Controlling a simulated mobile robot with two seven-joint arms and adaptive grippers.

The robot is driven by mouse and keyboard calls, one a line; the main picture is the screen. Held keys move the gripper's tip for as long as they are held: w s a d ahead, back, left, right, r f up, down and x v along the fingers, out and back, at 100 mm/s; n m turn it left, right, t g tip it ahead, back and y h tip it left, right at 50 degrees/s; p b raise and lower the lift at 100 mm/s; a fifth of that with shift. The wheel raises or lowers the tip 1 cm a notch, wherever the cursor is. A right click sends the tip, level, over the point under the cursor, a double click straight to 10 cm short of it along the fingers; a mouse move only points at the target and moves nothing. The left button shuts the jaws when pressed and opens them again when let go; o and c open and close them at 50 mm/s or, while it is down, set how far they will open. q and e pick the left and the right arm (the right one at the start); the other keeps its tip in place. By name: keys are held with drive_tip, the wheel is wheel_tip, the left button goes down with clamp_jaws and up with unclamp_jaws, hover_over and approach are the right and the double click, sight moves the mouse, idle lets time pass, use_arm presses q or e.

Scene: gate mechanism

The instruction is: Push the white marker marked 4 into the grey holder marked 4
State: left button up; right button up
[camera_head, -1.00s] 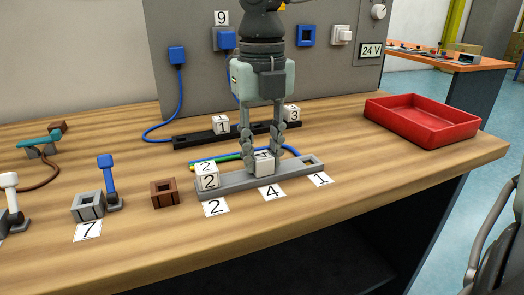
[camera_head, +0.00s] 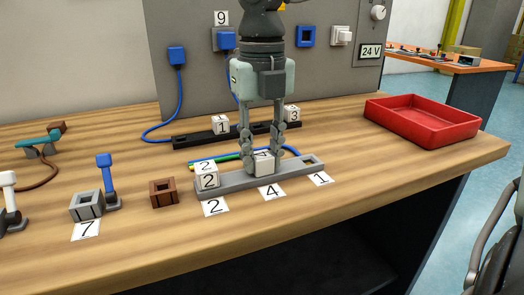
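The white marker marked 4 (camera_head: 264,164) stands in the middle of the long grey holder (camera_head: 236,184), behind the label card 4 (camera_head: 272,192). My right gripper (camera_head: 262,168) points straight down with its fingers on both sides of the marker, and it looks shut on it. The fingers hide part of the marker's sides, and its seat depth is hard to tell. A white marker marked 2 (camera_head: 207,178) stands at the holder's left end, behind card 2 (camera_head: 215,207). The slot at the right end (camera_head: 311,161), behind card 1 (camera_head: 320,179), is empty. My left gripper is out of view.
A black holder (camera_head: 190,140) with white markers 1 (camera_head: 220,125) and 3 (camera_head: 292,114) lies behind. Coloured cables (camera_head: 221,159) run between the holders. A brown block (camera_head: 163,192) stands to the left. A red tray (camera_head: 422,120) is at right; wood before it is free.

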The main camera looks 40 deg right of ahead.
drive_tip(key=o, duration=0.6)
wheel_tip(320, 180, up, 12)
idle(0.5)
